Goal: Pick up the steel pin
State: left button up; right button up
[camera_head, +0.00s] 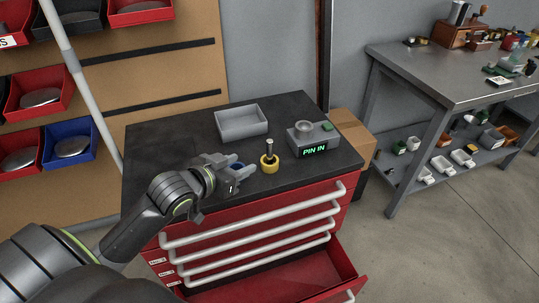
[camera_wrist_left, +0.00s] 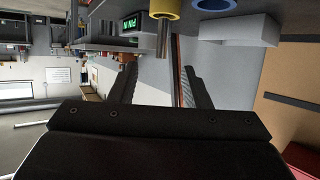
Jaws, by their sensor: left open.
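The steel pin (camera_head: 269,147) stands upright in a yellow ring-shaped holder (camera_head: 269,164) on the dark top of the red tool cabinet. In the left wrist view, which is upside down, the pin (camera_wrist_left: 163,40) hangs from the yellow holder (camera_wrist_left: 165,7), beyond the fingertips and roughly between their lines. My left gripper (camera_head: 236,177) is open and empty, just left of the holder and apart from the pin. Its two fingers also show in the left wrist view (camera_wrist_left: 160,77). My right gripper is in neither view.
A grey box with a green "PIN IN" display (camera_head: 313,138) stands right of the pin. An empty grey tray (camera_head: 241,133) lies behind. A blue ring (camera_wrist_left: 213,5) is beside the yellow holder. A lower drawer (camera_head: 290,283) is open.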

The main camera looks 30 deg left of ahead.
aim_at(268, 153)
pick_arm(q)
jog(key=b+x, duration=0.1)
jog(key=x, duration=0.9)
jog(key=shift+f, duration=0.15)
jog(key=b+x, duration=0.1)
jog(key=x, duration=0.3)
jog(key=shift+w+a+f, duration=0.15)
jog(key=shift+w+f, duration=0.1)
jog(key=shift+w, duration=0.15)
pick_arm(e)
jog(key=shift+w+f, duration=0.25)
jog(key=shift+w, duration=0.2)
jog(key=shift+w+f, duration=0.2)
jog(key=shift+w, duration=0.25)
pick_arm(q)
grip_shut()
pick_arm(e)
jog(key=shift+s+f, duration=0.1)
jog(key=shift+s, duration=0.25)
